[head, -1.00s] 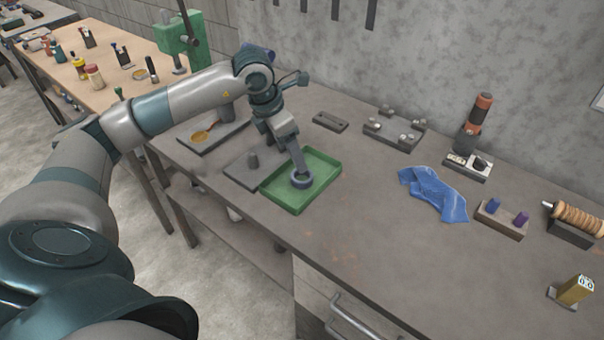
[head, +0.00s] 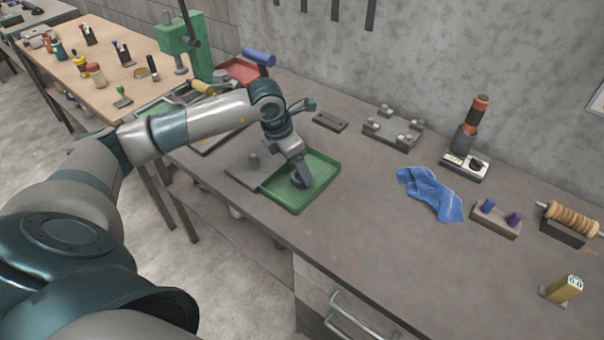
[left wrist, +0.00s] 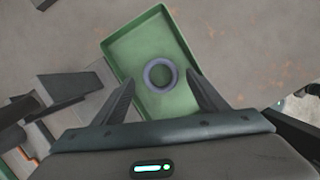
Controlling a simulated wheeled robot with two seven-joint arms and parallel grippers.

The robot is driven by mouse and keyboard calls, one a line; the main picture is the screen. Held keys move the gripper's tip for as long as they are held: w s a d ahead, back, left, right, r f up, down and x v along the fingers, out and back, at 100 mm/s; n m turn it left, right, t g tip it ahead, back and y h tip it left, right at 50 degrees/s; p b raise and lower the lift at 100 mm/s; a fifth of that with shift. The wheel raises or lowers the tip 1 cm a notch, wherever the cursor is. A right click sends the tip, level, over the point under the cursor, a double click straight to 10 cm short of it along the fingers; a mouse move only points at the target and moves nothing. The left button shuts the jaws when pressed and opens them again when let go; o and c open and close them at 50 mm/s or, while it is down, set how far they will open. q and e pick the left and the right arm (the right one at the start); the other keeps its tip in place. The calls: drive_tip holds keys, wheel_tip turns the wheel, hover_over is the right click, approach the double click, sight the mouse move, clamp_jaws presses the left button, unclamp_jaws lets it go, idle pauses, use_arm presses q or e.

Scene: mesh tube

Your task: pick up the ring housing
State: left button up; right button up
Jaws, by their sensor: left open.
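The ring housing (left wrist: 160,74) is a blue-grey ring lying flat in the green tray (left wrist: 121,45), which also shows in the head view (head: 331,167). My left gripper (left wrist: 160,78) is open, its fingers spread on either side of the ring in the wrist view and apart from it. In the head view my left gripper (head: 300,178) is over the tray and largely hides the ring. How high the fingertips are above the tray floor is hard to tell. My right gripper is not in view.
A grey block with an upright peg (head: 254,160) stands just left of the tray. A blue cloth (head: 432,192) lies to the right, and a dark fixture with several metal knobs (head: 392,130) stands behind. The bench between tray and cloth is clear.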

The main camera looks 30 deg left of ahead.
use_arm(q)
drive_tip(key=shift+p+x, duration=0.3)
drive_tip(key=shift+x, duration=1)
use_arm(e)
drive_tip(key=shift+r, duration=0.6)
use_arm(q)
drive_tip(key=shift+c, duration=0.7)
drive_tip(key=shift+r, duration=0.1)
drive_tip(key=c, duration=1.3)
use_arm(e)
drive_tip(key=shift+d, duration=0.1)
use_arm(q)
drive_tip(key=shift+c, duration=0.2)
